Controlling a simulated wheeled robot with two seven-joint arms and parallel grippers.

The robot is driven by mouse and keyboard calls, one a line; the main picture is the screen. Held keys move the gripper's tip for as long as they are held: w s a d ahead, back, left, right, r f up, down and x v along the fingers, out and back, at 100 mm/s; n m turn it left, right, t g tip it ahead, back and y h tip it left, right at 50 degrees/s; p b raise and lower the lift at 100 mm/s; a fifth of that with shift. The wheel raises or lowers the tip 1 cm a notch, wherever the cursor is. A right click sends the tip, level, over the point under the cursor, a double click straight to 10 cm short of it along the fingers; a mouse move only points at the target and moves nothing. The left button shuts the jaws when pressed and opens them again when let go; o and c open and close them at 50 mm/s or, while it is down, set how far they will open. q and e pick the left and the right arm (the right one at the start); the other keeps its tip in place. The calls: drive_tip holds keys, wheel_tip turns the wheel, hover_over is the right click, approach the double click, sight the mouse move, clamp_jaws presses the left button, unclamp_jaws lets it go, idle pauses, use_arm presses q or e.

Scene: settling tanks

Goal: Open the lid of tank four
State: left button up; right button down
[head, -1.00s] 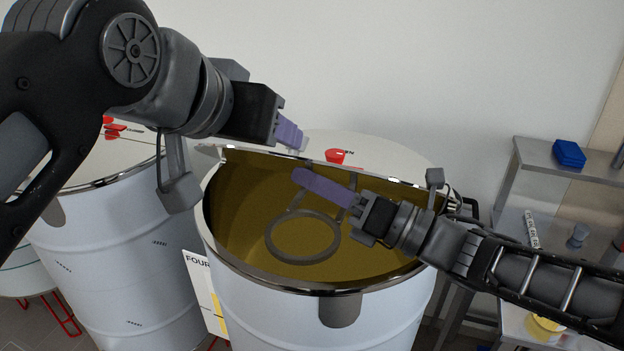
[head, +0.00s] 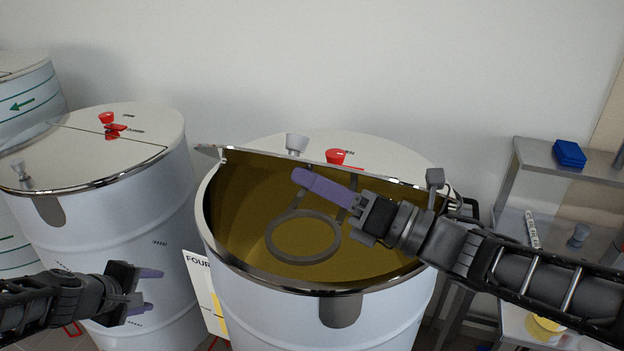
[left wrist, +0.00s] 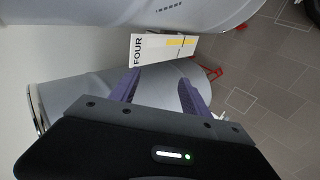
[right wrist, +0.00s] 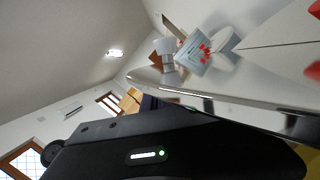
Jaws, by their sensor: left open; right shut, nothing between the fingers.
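Tank four (head: 265,305) is a white drum with a dark metal rim, and its sign (head: 205,290) reads FOUR. Its front is uncovered, showing a brown interior (head: 240,200) and a grey ring (head: 302,237). My right gripper (head: 301,177) is shut and empty, over the opening close to that edge; contact is unclear. My left gripper (head: 155,290) is open and empty, low before the neighbouring tank; the sign (left wrist: 165,49) shows beyond it in the left wrist view.
A neighbouring tank (head: 130,225) with its lid closed stands to the left. Another tank (head: 25,105) stands behind it at the far left. A metal shelf (head: 535,150) with a blue item (head: 569,153) stands at the right. The wall is behind the tanks.

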use_arm(q)
drive_tip(key=s+d+f+m+g, duration=0.15)
drive_tip(key=s+d+f, duration=0.25)
drive_tip(key=f, duration=0.5)
drive_tip(key=s+d+f+g, duration=0.3)
drive_tip(key=s+f, duration=0.1)
drive_tip(key=f, duration=0.6)
drive_tip(key=s+d+f+m+g, duration=0.1)
drive_tip(key=s+d+f+m, duration=0.2)
drive_tip(key=d, duration=0.4)
drive_tip(key=s+d+f+m+g+h, duration=0.1)
drive_tip(key=s+d+f+m, duration=0.3)
drive_tip(key=s+d+f, duration=0.1)
drive_tip(key=s+d+f+m+g+h, duration=0.1)
drive_tip(key=s+d+f+m, duration=0.3)
drive_tip(key=d, duration=0.5)
drive_tip(key=shift+s+d+f+g, duration=0.15)
drive_tip(key=shift+s+f+g, duration=0.35)
drive_tip(key=shift+s, duration=0.7)
drive_tip(key=shift+f+h, duration=0.25)
drive_tip(key=shift+h, duration=0.05)
